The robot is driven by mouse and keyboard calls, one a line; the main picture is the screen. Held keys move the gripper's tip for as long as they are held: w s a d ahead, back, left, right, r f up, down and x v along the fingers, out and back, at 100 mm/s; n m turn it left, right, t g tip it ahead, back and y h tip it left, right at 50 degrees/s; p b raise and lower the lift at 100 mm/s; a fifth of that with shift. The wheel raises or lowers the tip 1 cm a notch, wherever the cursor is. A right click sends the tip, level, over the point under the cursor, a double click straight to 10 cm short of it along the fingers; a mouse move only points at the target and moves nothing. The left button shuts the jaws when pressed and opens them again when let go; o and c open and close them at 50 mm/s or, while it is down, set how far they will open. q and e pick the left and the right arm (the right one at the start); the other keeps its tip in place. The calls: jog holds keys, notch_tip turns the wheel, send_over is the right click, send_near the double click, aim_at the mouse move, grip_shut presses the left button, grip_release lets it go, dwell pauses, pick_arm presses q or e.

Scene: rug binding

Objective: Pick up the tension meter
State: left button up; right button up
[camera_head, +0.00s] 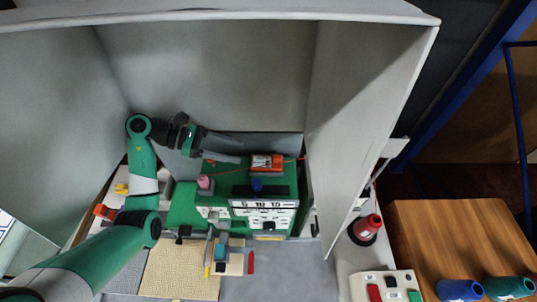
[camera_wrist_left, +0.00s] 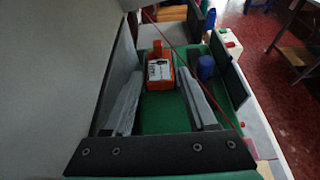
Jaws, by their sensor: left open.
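The tension meter appears to be the orange-red device with a pale label (camera_head: 266,163) lying on top of the green machine (camera_head: 225,177). In the left wrist view the orange device (camera_wrist_left: 159,72) shows ahead, framed between my finger tips. My left gripper (camera_head: 238,150) is open and empty, just left of the device in the head view. Its two grey fingers spread apart in the wrist view. Whether the fingers reach alongside the device is hard to tell. My right gripper does not show.
A red cord (camera_wrist_left: 172,38) runs past the device. A blue knob (camera_head: 257,185) stands close in front, and a pink spool (camera_head: 204,183) to the left. Grey enclosure walls (camera_head: 365,95) rise behind and at the right. A red cone (camera_head: 367,226) stands at the right.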

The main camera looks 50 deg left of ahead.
aim_at(269, 162)
pick_arm(q)
jog(key=x, duration=0.5)
jog(key=shift+w+d, duration=0.15)
jog(key=shift+d, duration=0.2)
jog(key=shift+w+r+x, duration=0.1)
jog(key=shift+x, duration=1.25)
jog(key=shift+w+r+x, duration=0.1)
jog(key=shift+w+x, duration=0.05)
jog(key=shift+x, duration=1.25)
jog(key=shift+a, duration=0.15)
jog(key=shift+c, duration=0.3)
grip_shut()
